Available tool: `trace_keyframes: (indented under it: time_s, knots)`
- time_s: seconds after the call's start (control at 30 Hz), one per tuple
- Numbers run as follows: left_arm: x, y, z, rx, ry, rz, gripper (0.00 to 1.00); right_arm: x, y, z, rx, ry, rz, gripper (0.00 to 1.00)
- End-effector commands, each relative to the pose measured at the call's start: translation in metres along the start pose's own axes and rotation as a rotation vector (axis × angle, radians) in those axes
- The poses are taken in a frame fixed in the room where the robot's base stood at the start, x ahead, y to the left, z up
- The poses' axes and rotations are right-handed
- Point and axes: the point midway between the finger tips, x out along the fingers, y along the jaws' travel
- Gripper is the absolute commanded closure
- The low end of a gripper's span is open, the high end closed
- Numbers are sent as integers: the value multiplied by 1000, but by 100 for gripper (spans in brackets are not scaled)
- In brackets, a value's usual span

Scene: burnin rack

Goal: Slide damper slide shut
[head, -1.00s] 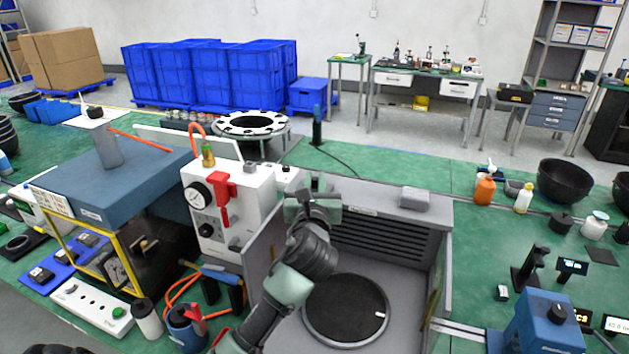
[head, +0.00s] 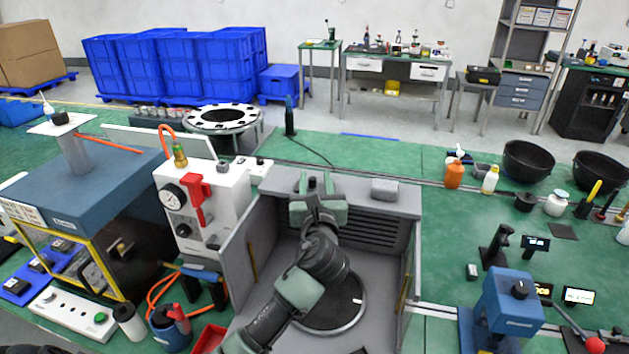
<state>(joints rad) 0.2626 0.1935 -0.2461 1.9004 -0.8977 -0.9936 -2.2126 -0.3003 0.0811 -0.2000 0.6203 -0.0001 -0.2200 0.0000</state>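A grey booth (head: 412,228) with a slatted back panel and a round dark turntable (head: 345,318) stands at the centre. A small grey block (head: 384,189) sits on its top ledge, right of the middle; it may be the damper slide, but I cannot tell for sure. My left gripper (head: 319,184) is over the left part of that ledge, to the left of the block and apart from it. Its two fingers look parted, with nothing clear between them. My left arm hides part of the back panel and turntable. My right gripper is out of view.
A white gauge box (head: 225,232) with a red lever stands left of the booth. A blue device (head: 510,300) stands at the lower right.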

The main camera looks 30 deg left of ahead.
Motion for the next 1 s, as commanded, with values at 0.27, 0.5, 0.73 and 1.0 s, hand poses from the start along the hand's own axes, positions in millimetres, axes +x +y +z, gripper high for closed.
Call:
trace_keyframes:
  time_s: [0.27,0.5,0.73,1.0]
  knots:
    - [-22,-1,-2,0,0,-1,63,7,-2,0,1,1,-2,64]
    - [-62,-2,-2,0,1,-2,63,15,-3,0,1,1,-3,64]
    - [-79,-2,0,0,0,-1,63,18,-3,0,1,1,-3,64]
    - [-79,-2,0,1,0,-1,63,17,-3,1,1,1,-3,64]
